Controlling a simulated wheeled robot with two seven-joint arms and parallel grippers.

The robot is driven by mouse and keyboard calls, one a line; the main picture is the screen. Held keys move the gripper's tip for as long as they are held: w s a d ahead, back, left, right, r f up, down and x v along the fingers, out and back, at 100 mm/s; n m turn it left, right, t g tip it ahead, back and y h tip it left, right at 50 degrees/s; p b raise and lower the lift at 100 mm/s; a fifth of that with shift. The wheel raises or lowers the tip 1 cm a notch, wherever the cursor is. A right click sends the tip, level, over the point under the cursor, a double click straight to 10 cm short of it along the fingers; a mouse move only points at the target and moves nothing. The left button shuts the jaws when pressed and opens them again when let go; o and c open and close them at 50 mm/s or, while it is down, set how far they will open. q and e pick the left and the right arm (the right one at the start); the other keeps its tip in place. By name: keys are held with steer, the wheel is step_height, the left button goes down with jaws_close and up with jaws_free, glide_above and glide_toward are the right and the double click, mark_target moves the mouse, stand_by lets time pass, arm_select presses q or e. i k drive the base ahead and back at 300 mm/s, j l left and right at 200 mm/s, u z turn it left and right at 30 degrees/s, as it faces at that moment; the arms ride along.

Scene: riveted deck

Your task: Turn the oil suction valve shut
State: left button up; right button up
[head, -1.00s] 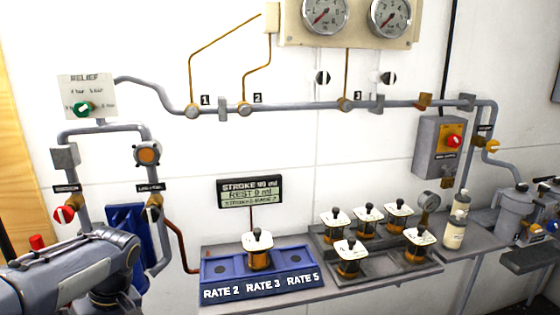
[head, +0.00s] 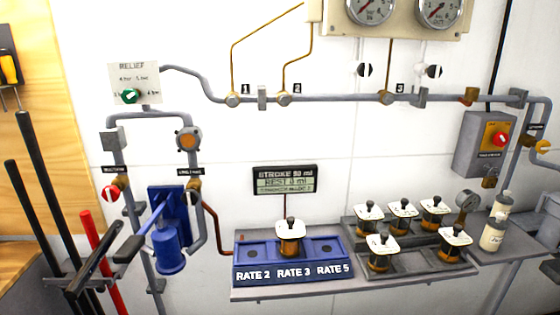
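No label in the head view is clear enough to tell for certain which valve is the oil suction valve. A red handwheel with a white mark (head: 111,193) sits on the left vertical pipe, below a small black label (head: 111,169). A second valve (head: 194,186) is on the neighbouring pipe beside the blue hand pump (head: 168,235), under another black label (head: 190,171). A yellow-handled valve (head: 542,146) is on the pipe at the far right, partly cut by the edge. Neither of my grippers is in view.
A rack (head: 90,268) with long black bars and a red bar (head: 97,250) stands at lower left, near the red handwheel. A blue tray (head: 330,250) and grey shelf (head: 300,291) stick out at centre. A grey box with a red knob (head: 485,145) hangs at right.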

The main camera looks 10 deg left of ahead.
mark_target(111, 194)
steer(key=j+u, duration=0.1)
steer(key=u, duration=1.3)
